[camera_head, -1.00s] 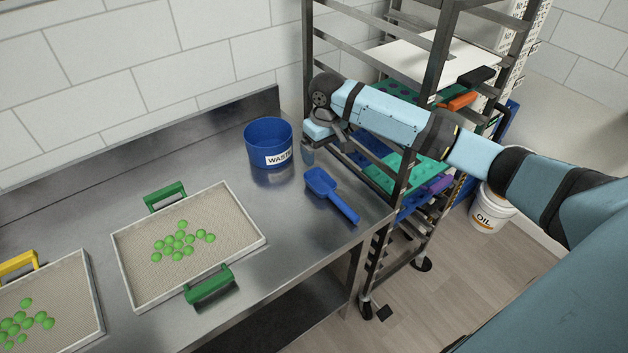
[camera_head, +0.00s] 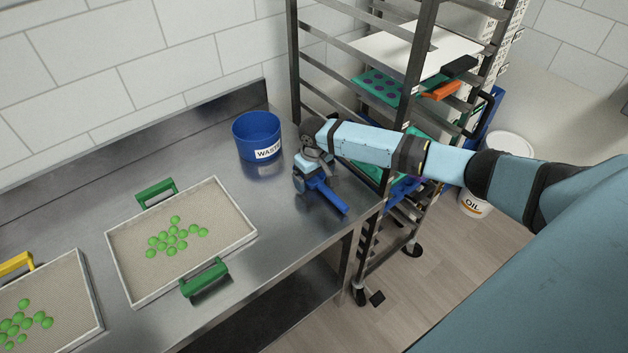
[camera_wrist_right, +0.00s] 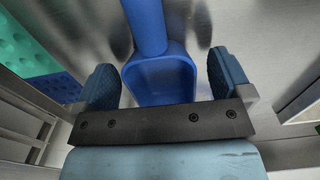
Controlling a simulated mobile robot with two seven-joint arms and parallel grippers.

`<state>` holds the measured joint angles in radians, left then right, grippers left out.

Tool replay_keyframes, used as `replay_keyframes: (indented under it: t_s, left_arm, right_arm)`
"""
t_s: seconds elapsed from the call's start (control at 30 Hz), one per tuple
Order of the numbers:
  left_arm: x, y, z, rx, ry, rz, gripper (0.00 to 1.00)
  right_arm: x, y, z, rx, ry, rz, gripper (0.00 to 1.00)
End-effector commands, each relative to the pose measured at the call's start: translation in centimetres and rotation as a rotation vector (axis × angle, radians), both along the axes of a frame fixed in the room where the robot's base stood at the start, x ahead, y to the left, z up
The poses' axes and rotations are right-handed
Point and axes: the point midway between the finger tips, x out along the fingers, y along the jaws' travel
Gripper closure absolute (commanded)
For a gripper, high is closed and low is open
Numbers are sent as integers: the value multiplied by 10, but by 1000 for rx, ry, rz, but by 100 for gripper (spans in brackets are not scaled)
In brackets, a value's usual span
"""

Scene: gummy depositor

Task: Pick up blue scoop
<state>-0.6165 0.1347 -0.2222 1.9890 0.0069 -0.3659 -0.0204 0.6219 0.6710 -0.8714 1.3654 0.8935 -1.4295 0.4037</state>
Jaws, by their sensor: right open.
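The blue scoop (camera_head: 330,197) lies on the steel table near its right end, its handle toward the front edge. My right gripper (camera_head: 304,182) is over the scoop and hides most of its bowl in the head view. In the right wrist view, the scoop (camera_wrist_right: 158,78) lies between the two blue finger pads of my right gripper (camera_wrist_right: 163,82). The gripper is open, with a gap on each side of the scoop's bowl. My left gripper is not in view.
A blue waste bucket (camera_head: 257,138) stands just behind my right gripper. A tray with green gummies (camera_head: 120,270) sits to the left, and another tray (camera_head: 95,300) is at the far left. A steel rack (camera_head: 295,60) stands close on the right.

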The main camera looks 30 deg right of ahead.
Motion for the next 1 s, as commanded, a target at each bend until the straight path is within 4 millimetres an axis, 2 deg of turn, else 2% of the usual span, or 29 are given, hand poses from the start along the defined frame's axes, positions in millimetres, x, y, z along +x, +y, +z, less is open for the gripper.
replay_keyframes:
  t_s: [0.23,0.47,0.83,1.0]
  left_arm:
    - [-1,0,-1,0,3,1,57]
    - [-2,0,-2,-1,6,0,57]
    - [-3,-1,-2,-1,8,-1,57]
    - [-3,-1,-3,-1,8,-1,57]
  right_arm:
    - [0,0,-2,-1,0,0,3]
    - [0,0,-2,-1,-1,-1,56]
    - [0,0,-1,-1,-1,-1,57]
    - [1,0,8,0,-3,-1,58]
